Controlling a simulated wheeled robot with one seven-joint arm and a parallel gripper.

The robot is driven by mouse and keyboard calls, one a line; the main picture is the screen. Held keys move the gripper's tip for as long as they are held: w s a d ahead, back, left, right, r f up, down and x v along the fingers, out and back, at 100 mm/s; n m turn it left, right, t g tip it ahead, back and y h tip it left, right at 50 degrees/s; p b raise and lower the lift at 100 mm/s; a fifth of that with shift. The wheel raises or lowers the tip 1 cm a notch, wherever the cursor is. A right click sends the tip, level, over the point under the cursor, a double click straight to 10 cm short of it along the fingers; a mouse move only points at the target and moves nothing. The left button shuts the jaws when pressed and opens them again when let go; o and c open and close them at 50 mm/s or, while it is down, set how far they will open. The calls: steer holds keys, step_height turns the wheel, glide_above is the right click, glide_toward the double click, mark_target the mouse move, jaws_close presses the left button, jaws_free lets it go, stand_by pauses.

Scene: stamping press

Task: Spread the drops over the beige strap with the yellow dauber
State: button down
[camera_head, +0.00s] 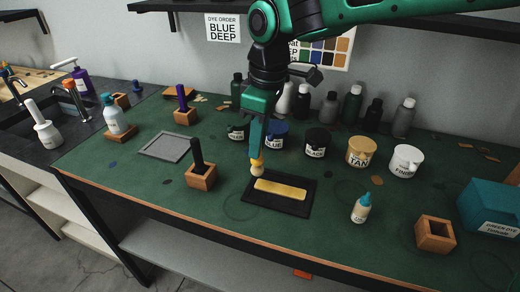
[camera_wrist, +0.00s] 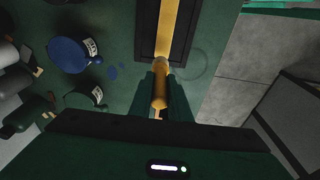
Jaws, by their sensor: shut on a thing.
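My gripper (camera_head: 259,150) is shut on the yellow dauber (camera_head: 257,170), which points down with its pale tip low near the left end of the beige strap. In the wrist view the dauber (camera_wrist: 161,90) stands between the fingers. The beige strap (camera_head: 280,190) lies flat on a black tray (camera_head: 291,208); it also shows in the wrist view (camera_wrist: 169,30). The dauber tip is at or just beside the strap's end; I cannot tell whether it touches. No separate drops can be made out on the strap at this size.
A small white bottle with a blue cap (camera_head: 361,208) and an empty wooden block (camera_head: 435,234) stand to the right. A wooden block with a dark dauber (camera_head: 201,176) stands left. Jars, including blue (camera_head: 276,135) and tan (camera_head: 361,152), line the back. The front table strip is clear.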

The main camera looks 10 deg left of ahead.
steer(key=shift+r, duration=2.55)
